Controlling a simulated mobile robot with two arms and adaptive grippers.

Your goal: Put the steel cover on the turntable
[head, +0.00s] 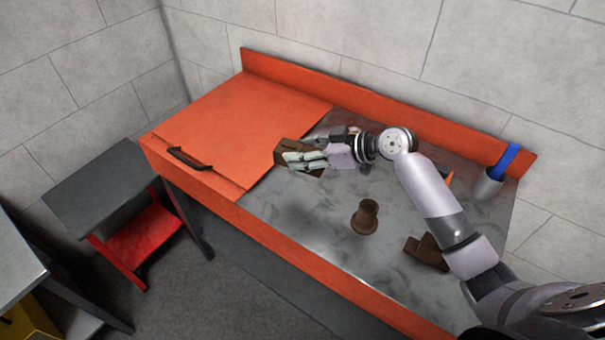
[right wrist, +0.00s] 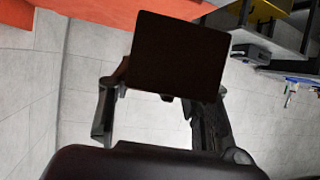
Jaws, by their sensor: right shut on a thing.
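My right gripper (head: 306,160) is shut on a brown block-like piece (head: 287,150), over the bench near the right edge of an orange panel. In the right wrist view the held piece shows as a dark, flat, square face (right wrist: 180,55) between the two fingers. My fingers hide part of it in the head view. A brown flanged, spool-like piece (head: 365,217) stands upright on the grey bench top. A brown stepped block (head: 426,251) lies to its right, partly behind my right arm. I cannot tell which piece is the steel cover or the turntable. My left gripper is not in view.
The orange bench has a grey metal top (head: 300,215) and a raised back edge. An orange panel (head: 240,118) with a black handle (head: 188,159) covers its left part. A grey cup (head: 488,184) with a blue item stands back right. A grey side table (head: 95,183) stands left.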

